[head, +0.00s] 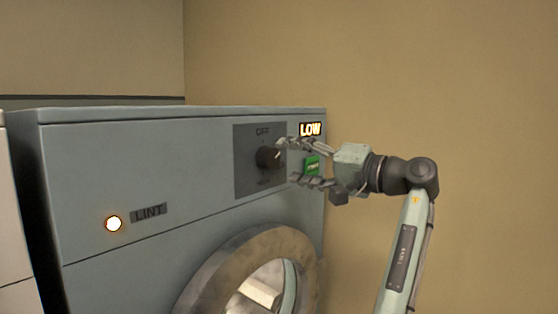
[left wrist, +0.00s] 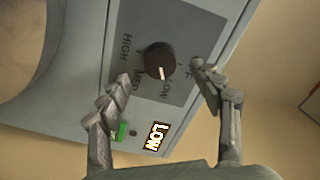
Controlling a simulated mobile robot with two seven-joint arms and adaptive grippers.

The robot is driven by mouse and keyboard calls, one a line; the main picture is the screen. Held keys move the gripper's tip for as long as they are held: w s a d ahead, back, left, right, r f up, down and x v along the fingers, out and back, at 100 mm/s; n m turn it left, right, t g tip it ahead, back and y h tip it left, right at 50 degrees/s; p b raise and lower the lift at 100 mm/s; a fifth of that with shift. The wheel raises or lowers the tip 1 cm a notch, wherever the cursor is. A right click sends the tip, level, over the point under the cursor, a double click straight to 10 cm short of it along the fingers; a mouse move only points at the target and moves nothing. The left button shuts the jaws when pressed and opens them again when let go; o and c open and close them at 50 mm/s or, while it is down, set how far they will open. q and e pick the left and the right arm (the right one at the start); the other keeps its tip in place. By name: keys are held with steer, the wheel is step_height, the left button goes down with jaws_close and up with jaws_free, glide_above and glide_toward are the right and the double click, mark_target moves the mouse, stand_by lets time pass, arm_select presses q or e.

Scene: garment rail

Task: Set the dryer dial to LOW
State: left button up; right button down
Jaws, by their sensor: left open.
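The dryer dial (head: 268,157) is a dark round knob on a grey plate (head: 244,178) at the dryer's upper right front. In the left wrist view the dial (left wrist: 159,57) has a white mark pointing toward the LOW label, between MED and OFF. A lit display (head: 310,129) reads LOW; it also shows in the left wrist view (left wrist: 156,137). My left gripper (head: 288,161) is open in front of the plate. In the left wrist view its fingers (left wrist: 160,71) are spread on either side of the dial, with visible gaps. My right gripper is not in view.
A green button (head: 312,166) sits under the display, partly behind my gripper. A lit round lamp (head: 114,223) is beside a LINT label (head: 149,212). The round door (head: 205,279) is below. Tan wall fills the right side.

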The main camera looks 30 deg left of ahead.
arm_select(q)
steer(key=d, duration=0.7)
steer(key=shift+s, duration=0.3)
